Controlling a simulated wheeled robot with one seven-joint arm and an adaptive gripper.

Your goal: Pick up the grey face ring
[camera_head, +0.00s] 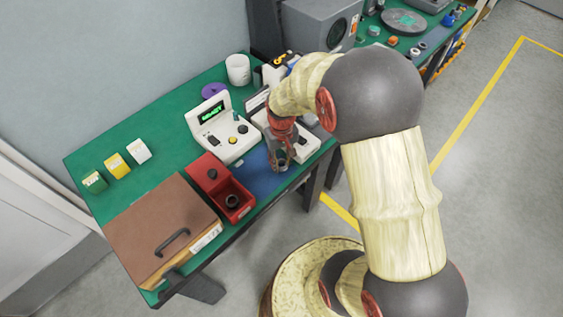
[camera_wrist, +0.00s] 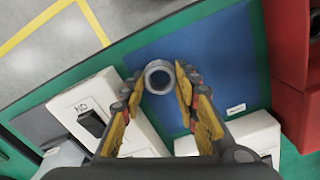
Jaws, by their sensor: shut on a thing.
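The grey face ring (camera_wrist: 147,69) sits between my gripper's two yellow-padded fingertips (camera_wrist: 160,84) in the wrist view. Its round opening faces the camera and the blue mat (camera_wrist: 215,52) lies beyond it. My gripper is shut on the ring. In the head view my gripper (camera_head: 281,163) points down over the front part of the blue mat (camera_head: 258,178), with the grey ring (camera_head: 283,169) at its tips. I cannot tell whether the ring touches the mat or is just above it.
A red open box (camera_head: 240,205) with a dark ring stands left of the mat. A white device with a green display (camera_head: 211,113) stands behind. A brown-lidded case (camera_head: 150,215) is at front left. A white switch box (camera_wrist: 90,105) is close to my fingers.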

